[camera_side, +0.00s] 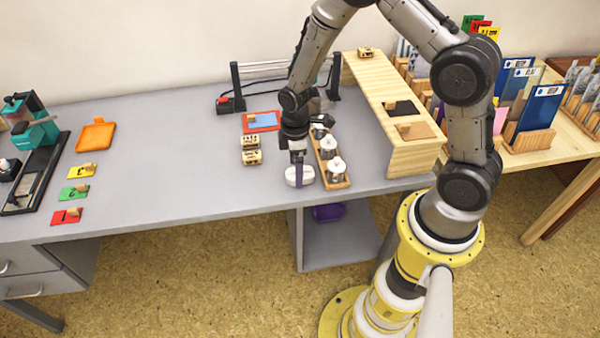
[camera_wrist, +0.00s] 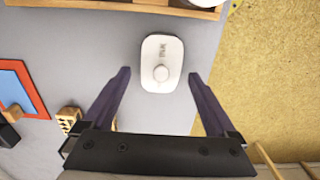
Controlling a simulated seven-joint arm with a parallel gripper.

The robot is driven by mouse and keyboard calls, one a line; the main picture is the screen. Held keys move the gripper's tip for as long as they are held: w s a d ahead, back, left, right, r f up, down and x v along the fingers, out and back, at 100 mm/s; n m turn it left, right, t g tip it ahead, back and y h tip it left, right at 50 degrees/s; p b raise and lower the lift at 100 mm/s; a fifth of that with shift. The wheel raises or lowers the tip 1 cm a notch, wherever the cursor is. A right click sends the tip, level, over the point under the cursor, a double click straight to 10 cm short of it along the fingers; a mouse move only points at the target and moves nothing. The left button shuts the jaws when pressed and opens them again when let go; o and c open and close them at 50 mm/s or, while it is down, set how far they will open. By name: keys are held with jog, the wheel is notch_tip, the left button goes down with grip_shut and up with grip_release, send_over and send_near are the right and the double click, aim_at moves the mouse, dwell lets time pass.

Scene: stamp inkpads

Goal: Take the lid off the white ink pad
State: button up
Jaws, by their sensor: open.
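The white ink pad (camera_side: 293,177) sits on the grey table near its front edge.
A wooden tray (camera_side: 345,182) with several white-and-metal pots stands just right of the pad. Wooden stamp blocks (camera_side: 251,150) and a red-framed blue pad (camera_side: 262,121) lie behind and to the left. The table is clear left of the pad.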

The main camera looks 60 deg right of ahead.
jog(key=c, duration=1.4)
